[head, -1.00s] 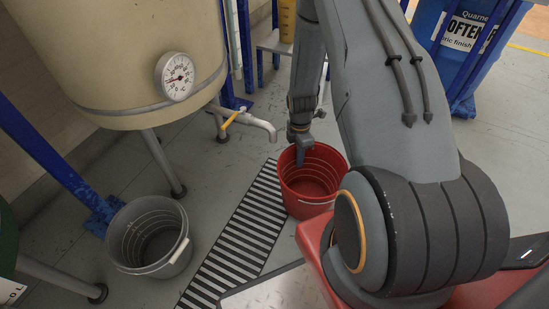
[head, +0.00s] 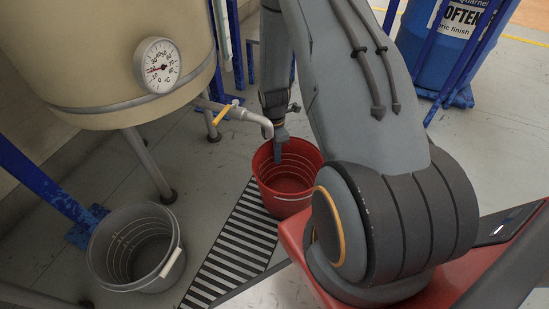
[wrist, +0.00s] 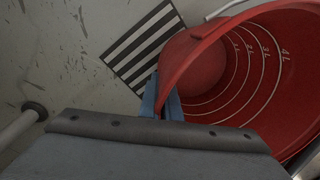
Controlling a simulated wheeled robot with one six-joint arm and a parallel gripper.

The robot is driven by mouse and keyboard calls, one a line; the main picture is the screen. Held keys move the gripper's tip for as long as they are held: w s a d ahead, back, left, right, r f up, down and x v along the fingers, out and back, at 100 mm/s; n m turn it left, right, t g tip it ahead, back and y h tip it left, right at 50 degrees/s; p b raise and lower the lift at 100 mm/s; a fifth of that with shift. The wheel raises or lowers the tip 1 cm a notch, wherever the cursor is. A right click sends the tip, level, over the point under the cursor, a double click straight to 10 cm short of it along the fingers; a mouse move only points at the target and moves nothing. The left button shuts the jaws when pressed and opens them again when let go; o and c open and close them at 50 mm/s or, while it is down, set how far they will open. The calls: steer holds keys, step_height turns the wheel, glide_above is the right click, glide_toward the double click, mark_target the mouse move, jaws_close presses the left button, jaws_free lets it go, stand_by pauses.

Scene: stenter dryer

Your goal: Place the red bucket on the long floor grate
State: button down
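The red bucket (head: 287,192) is upright in the head view and overlaps the far right part of the long floor grate (head: 232,243). I cannot tell whether it touches the floor or hangs just above it. My gripper (head: 277,157) points down at the bucket's far-left rim. In the wrist view, the blue fingers of my gripper (wrist: 163,104) sit on both sides of the rim of the red bucket (wrist: 275,85), closed on its wall. The striped grate (wrist: 137,45) shows beside the bucket there. The bucket's underside is hidden.
A grey bucket (head: 103,257) stands left of the grate. A cream tank (head: 110,50) with a dial gauge (head: 157,65) and a tap (head: 245,116) stands close behind the red bucket. A blue drum (head: 450,45) is at the back right.

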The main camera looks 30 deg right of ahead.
steer(key=shift+f, duration=0.1)
steer(key=c, duration=2)
jaws_free()
step_height(320, 180, up, 12)
steer(key=w+p, duration=0.1)
steer(key=p, duration=0.4)
steer(key=shift+w+p, duration=0.15)
steer(key=shift+p, duration=0.25)
